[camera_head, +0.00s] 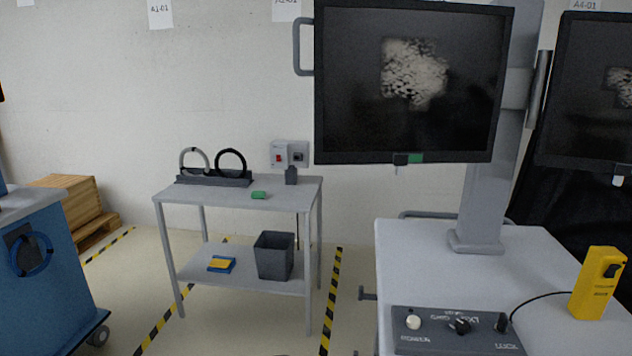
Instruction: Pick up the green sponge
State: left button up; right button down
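A small green sponge (259,195) lies on the top of a grey two-level table (222,192), near the middle of its front half. It is seen from some distance and nothing covers it. Neither of my grippers shows in the head view.
On the same table stand a dark holder with two rings (213,178) and a small dark bottle (291,176). A dark bin (274,256) is on its lower shelf. A white cart (440,267) with a monitor (412,82) stands right; a blue cart (45,265) stands left.

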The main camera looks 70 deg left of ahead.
aim_at(255, 195)
jog(key=u, duration=2.65)
jog(key=i+j, duration=0.35)
jog(key=i, duration=0.15)
jog(key=i+j, duration=0.3)
jog(key=i, duration=0.15)
jog(key=i+j, duration=0.35)
jog(key=i, duration=0.15)
jog(key=l+z, duration=0.05)
